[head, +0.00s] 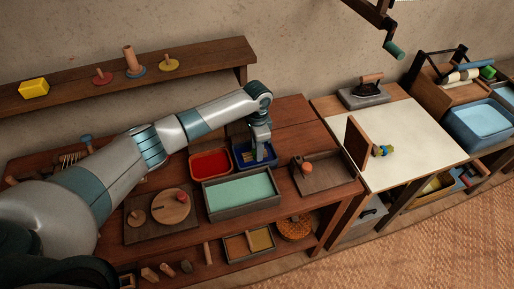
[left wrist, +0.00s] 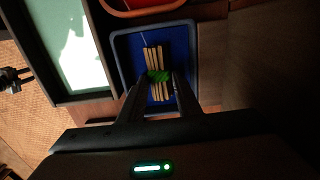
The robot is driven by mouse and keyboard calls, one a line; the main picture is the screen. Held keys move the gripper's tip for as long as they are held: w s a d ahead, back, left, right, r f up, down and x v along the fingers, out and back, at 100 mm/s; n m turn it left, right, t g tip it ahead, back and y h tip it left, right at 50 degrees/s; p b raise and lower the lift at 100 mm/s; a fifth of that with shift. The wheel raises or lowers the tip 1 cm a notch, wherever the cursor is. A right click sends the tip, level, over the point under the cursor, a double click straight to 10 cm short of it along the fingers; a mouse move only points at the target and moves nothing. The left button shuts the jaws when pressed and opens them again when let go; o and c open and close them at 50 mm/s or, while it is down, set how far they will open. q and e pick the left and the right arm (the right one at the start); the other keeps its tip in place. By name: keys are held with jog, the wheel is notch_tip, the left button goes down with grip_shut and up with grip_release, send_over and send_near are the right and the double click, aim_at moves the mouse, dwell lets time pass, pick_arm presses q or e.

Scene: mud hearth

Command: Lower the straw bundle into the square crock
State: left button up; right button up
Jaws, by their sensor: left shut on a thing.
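The square crock (head: 241,164) has a blue inside and a grey-blue rim. It stands on the wooden bench behind a green-filled tray, and its rim (left wrist: 194,60) also shows in the left wrist view. My left gripper (head: 261,157) points down over the crock and is shut on the straw bundle. In the left wrist view the bundle (left wrist: 153,57) is several pale sticks with a green band, between my fingers (left wrist: 158,84). It lies within the crock's outline there. I cannot tell its height above the crock floor. My right gripper is not in view.
A red-filled tray (head: 210,164) stands close left of the crock. The green-filled tray (head: 240,190) stands in front. A wooden tray with a small orange-brown item (head: 322,178) is at the right. A wall shelf (head: 200,65) runs behind my left arm.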

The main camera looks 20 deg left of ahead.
pick_arm(q)
jog(key=o, duration=1.2)
jog(key=shift+r, duration=0.2)
jog(key=shift+r, duration=0.55)
jog(key=shift+r+b, duration=2.3)
jog(key=shift+r, duration=5.7)
jog(key=shift+f, duration=0.1)
